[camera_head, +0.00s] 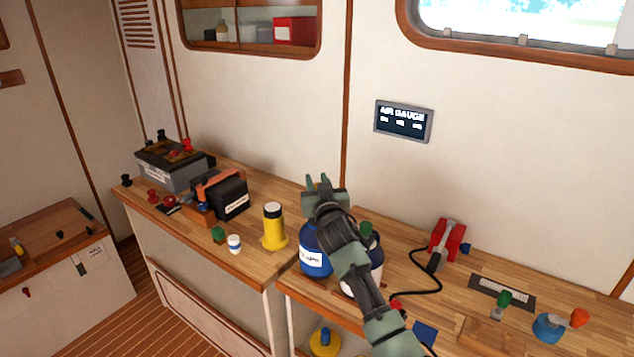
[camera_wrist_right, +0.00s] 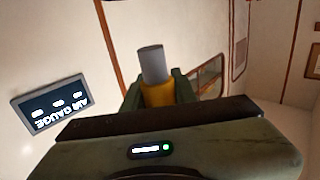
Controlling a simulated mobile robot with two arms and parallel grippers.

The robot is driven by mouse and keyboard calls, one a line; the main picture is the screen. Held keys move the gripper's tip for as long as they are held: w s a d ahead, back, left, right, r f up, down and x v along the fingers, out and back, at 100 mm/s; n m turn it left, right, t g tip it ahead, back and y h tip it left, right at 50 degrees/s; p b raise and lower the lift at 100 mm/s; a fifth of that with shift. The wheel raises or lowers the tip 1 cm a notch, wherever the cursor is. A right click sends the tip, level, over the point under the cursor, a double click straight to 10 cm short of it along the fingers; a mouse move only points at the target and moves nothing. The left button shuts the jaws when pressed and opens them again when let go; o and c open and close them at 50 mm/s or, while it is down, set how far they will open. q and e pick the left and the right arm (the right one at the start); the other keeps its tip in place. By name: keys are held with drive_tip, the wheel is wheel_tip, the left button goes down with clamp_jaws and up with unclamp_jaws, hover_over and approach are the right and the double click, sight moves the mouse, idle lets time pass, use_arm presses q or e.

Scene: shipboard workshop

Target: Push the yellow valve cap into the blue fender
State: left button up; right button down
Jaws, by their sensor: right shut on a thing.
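My right gripper (camera_head: 318,182) is raised over the workbench, above and in front of the blue fender. In the right wrist view it is shut on the yellow valve cap (camera_wrist_right: 158,94), a yellow piece with a grey cylindrical end (camera_wrist_right: 152,63) sticking out beyond the fingers. In the head view I cannot make out the cap between the fingers. The blue fender (camera_head: 314,262), rounded with a white label, stands on the bench below the gripper. My right arm hides its right side and part of its top; its opening is not visible. My left gripper is not in view.
A blue-and-white container (camera_head: 376,276) is partly behind my arm. A red device (camera_head: 446,243) with a black cable lies right. The wall gauge (camera_head: 403,121) hangs behind.

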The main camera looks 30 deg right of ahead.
drive_tip(key=shift+f+b, duration=2.55)
drive_tip(key=shift+f, duration=0.65)
drive_tip(key=c, duration=1)
unclamp_jaws()
drive_tip(key=shift+c, duration=0.2)
drive_tip(key=shift+b+v, duration=0.65)
drive_tip(key=shift+v, duration=3.3)
